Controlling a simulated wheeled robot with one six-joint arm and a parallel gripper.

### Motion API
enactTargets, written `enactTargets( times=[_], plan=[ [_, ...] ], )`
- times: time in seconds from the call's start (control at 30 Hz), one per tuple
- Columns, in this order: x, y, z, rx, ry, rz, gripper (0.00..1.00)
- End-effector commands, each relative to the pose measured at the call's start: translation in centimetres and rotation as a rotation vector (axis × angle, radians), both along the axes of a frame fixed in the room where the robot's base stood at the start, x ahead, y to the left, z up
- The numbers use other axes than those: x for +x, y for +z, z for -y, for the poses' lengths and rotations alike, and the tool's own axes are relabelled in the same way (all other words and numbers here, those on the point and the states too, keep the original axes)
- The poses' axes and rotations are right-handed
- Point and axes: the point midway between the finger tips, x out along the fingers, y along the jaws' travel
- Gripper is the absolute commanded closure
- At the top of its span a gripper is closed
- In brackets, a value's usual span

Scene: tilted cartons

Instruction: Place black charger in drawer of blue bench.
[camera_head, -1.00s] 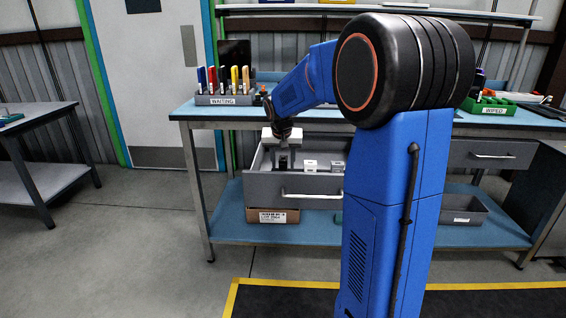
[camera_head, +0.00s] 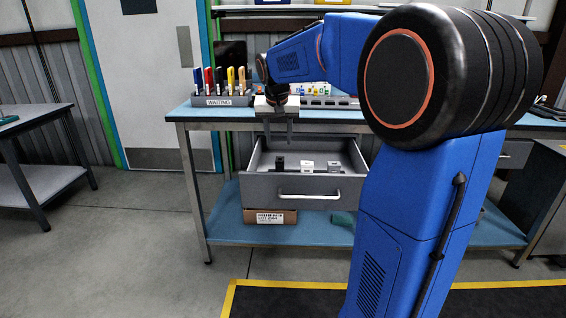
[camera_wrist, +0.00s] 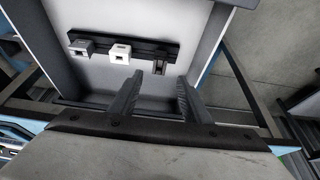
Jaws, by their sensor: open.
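The black charger (camera_head: 280,163) stands in the open grey drawer (camera_head: 293,185) of the blue bench (camera_head: 330,116), at the left end of a row of chargers. In the wrist view the black charger (camera_wrist: 160,66) sits at the right end of a dark strip inside the drawer (camera_wrist: 85,15). My gripper (camera_head: 278,142) is open and empty above the drawer, over the black charger and apart from it. In the wrist view my gripper (camera_wrist: 160,79) shows both fingers spread, with clear space between them.
A white charger (camera_head: 307,166) and a grey one (camera_head: 333,166) stand beside the black charger. A holder marked WAITING (camera_head: 225,100) with several coloured items is on the benchtop, left of my gripper. A cardboard box (camera_head: 270,216) sits on the lower shelf.

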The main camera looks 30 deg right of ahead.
Motion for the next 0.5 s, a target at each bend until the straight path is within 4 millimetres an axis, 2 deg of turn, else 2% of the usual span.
enactTargets(
  times=[0.17,0.27,0.37,0.5],
  plan=[
    [-0.6,0.2,-0.4,0.0,0.009,0.001,0.57],
    [-2.4,0.2,-1.5,0.0,0.037,0.002,0.57],
    [-5.3,0.1,-3.3,0.0,0.085,0.003,0.57],
    [-10.2,-0.6,-6.0,0.0,0.166,0.003,0.57]
  ],
)
